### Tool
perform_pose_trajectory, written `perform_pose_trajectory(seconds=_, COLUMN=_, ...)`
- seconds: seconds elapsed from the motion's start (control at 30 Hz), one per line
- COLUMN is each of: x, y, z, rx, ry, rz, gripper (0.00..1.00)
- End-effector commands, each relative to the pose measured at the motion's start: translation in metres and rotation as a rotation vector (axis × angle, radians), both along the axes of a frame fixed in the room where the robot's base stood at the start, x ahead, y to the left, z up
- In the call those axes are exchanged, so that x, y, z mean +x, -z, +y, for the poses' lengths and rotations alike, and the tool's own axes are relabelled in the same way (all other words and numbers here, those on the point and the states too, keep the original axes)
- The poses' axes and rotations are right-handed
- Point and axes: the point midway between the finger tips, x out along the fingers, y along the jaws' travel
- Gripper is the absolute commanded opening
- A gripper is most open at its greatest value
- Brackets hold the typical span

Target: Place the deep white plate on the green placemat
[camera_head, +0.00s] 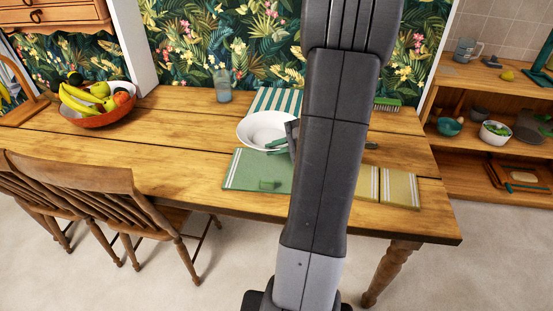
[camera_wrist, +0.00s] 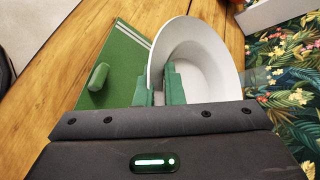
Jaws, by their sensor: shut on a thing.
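The deep white plate (camera_head: 258,131) shows left of my arm in the head view, between the striped cloth and the green placemat (camera_head: 241,168). My gripper (camera_head: 277,147) is shut on the near rim of the plate. In the wrist view the plate (camera_wrist: 205,55) has its wall between the green fingers of my gripper (camera_wrist: 159,85). The green placemat (camera_wrist: 122,62) lies beside it. I cannot tell whether the plate touches the table or hangs just above it. My arm hides the placemat's right part in the head view.
A striped cloth (camera_head: 277,99) is behind the plate. A yellow placemat (camera_head: 401,188) is at right, a green brush (camera_head: 387,104) behind. A glass (camera_head: 222,85) and fruit bowl (camera_head: 98,118) stand left. Chairs (camera_head: 95,190) line the front.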

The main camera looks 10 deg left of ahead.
Motion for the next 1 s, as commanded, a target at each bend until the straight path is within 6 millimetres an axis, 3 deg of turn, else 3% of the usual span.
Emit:
perform_pose_trajectory(seconds=0.07, x=0.002, y=0.002, z=-0.002, rx=-0.001, ry=-0.003, rz=0.002, gripper=0.00)
perform_pose_trajectory(seconds=0.33, x=0.002, y=0.050, z=-0.003, rx=-0.001, ry=-0.004, rz=0.005, gripper=0.00)
perform_pose_trajectory(seconds=0.57, x=0.002, y=0.066, z=-0.003, rx=-0.001, ry=-0.005, rz=0.002, gripper=0.00)
perform_pose_trajectory(seconds=0.77, x=0.002, y=0.093, z=-0.003, rx=-0.001, ry=-0.005, rz=0.004, gripper=0.00)
perform_pose_trajectory(seconds=1.0, x=0.002, y=0.098, z=-0.003, rx=-0.001, ry=-0.004, rz=-0.001, gripper=0.00)
